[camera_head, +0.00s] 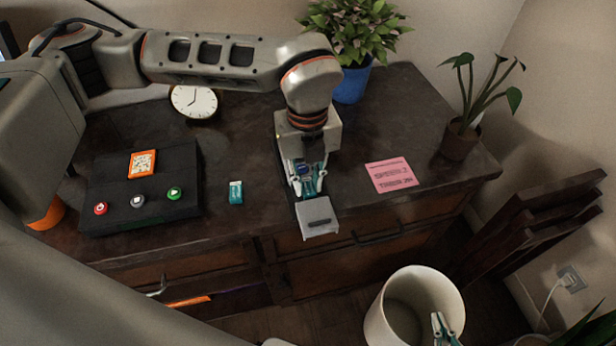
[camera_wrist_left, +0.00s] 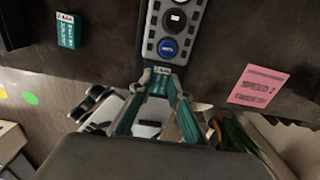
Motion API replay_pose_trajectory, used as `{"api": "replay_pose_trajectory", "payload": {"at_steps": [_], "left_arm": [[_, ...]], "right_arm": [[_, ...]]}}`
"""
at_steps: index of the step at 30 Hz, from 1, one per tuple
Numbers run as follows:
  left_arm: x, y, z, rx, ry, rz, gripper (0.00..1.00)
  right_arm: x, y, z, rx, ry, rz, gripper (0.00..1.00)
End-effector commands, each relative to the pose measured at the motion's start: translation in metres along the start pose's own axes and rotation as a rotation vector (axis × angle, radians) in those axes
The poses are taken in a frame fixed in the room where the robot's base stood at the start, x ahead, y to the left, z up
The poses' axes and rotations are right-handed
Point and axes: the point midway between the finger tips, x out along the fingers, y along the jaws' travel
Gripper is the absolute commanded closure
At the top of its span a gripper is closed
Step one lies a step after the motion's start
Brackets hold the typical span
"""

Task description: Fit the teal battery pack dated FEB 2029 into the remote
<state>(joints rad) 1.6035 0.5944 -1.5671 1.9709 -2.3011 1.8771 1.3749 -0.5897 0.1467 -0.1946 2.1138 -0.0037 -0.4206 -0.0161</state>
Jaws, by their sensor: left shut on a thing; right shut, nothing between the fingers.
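My left gripper (camera_head: 305,188) is shut on a teal battery pack (camera_wrist_left: 159,83), at the near end of the grey remote (camera_wrist_left: 171,30). The remote has dark, white and blue round buttons and is mostly hidden under the gripper in the head view. I cannot tell how far the pack is inside it. Another teal pack (camera_head: 236,192) lies on the table to the left and also shows in the left wrist view (camera_wrist_left: 67,30). The dates on both packs are too small to read. My right gripper (camera_head: 438,326) is shut and empty over the white bin.
A light grey piece with a dark slot (camera_head: 318,218) is at the table's front edge. A black button panel (camera_head: 140,185) and a clock (camera_head: 194,101) are left, a pink note (camera_head: 391,175) and plants right and behind. The white bin (camera_head: 378,318) stands in front.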

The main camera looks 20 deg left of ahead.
Motion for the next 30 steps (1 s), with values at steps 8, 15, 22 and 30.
{"api": "replay_pose_trajectory", "payload": {"at_steps": [8,15,22,30], "left_arm": [[0.005,0.0,0.0,0.0,0.0,0.0,0.75],[0.005,0.0,0.0,0.0,0.0,0.0,0.63],[0.0,0.0,0.001,0.0,-0.002,-0.001,0.63],[-0.044,-0.001,0.001,-0.001,-0.005,-0.004,0.63]], "right_arm": [[-0.001,0.001,0.004,-0.009,-0.004,-0.003,1.0],[-0.003,-0.001,0.006,-0.006,-0.01,-0.005,1.0],[-0.003,-0.004,0.005,0.007,-0.01,-0.005,1.0],[-0.002,-0.003,0.005,0.003,-0.009,-0.004,1.0]]}}
